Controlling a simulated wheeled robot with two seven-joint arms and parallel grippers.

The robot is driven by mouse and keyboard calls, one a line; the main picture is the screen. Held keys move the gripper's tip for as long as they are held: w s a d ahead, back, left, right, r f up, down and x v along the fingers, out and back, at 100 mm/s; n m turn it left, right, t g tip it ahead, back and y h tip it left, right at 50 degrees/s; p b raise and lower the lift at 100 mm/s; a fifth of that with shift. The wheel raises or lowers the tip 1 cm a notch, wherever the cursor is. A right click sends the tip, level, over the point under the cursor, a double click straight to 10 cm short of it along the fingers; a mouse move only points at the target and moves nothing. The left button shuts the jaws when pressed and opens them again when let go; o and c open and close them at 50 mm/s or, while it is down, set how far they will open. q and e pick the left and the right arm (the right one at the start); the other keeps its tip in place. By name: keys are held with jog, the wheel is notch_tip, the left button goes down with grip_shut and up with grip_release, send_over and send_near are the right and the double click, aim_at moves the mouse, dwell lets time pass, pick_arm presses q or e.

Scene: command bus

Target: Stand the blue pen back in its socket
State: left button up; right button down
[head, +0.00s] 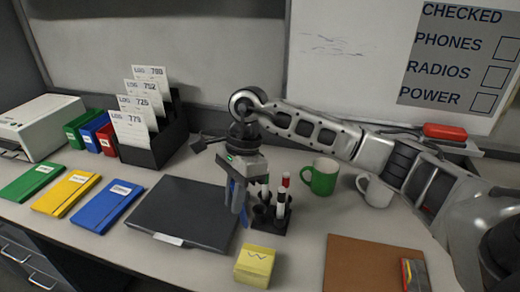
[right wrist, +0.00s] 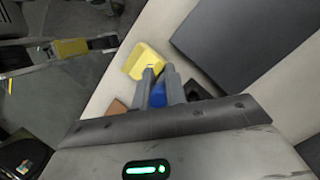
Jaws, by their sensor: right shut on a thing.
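My right gripper (head: 237,207) points down and is shut on the blue pen (head: 245,217). The pen's blue body also shows between the two grey fingers in the right wrist view (right wrist: 158,96). In the head view the fingers cover much of the pen. The black pen holder (head: 270,227) stands on the desk just right of the gripper, with a red-topped pen (head: 285,182) and other pens upright in it. The pen is beside the holder in the picture; its exact height above the desk is hard to tell. My left gripper is not in view.
A dark closed laptop or folder (head: 183,212) lies left of the gripper. A yellow note pad (head: 255,264) lies in front. A green mug (head: 321,178) and a white mug (head: 375,191) stand right, behind a brown board (head: 352,264). Card racks (head: 159,149) stand back left.

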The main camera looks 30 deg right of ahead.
jog(key=w+d+m+t+h, duration=0.3)
jog(key=d+m+t, duration=0.3)
jog(key=m, duration=1.3)
jog(key=shift+w+d+h, duration=0.4)
jog(key=shift+w+d, duration=0.4)
jog(key=shift+d, duration=0.55)
jog(key=shift+f, duration=0.25)
jog(key=shift+f+b, duration=0.1)
jog(key=shift+b, duration=0.35)
jog(key=shift+f, duration=0.15)
